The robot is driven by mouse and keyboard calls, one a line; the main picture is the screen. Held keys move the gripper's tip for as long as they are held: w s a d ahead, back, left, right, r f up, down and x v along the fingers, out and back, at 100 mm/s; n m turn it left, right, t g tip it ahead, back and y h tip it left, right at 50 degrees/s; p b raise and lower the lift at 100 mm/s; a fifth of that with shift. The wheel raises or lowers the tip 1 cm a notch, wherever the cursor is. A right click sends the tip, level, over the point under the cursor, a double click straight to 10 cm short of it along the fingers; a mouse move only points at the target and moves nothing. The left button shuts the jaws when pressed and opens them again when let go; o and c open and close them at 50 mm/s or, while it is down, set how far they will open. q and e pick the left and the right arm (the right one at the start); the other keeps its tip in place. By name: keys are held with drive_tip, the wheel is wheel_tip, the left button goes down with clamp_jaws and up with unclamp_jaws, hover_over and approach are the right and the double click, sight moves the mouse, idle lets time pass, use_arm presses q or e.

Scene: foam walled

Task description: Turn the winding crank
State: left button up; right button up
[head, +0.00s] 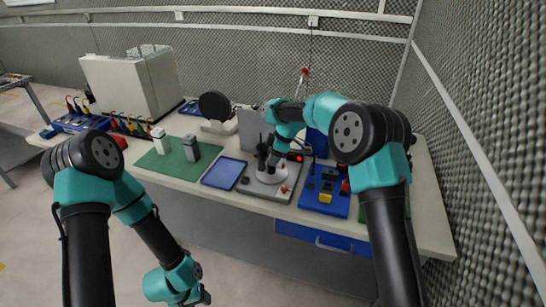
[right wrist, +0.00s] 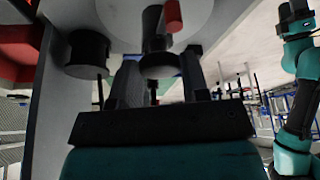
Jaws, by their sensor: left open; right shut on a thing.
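The winding device is a grey base plate (head: 257,189) with a round white disc (head: 272,177) on the worktable. My right gripper (head: 264,158) reaches down over the disc from above. In the right wrist view its two fingers (right wrist: 160,80) are shut around a dark round crank knob (right wrist: 160,66), in front of the white disc (right wrist: 115,15). A small red peg (right wrist: 173,15) shows beside the knob. The fingers hide part of the crank in the head view. My left gripper (head: 205,297) hangs low at the bottom, away from the table, open and apart from everything.
A blue tray (head: 223,173) lies left of the base plate, and a green mat (head: 165,168) with two small blocks is further left. A blue fixture (head: 325,196) stands close on the right. A grey panel (head: 250,130) rises behind the device. The foam wall (head: 480,130) is at right.

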drive_tip(key=shift+m, duration=0.3)
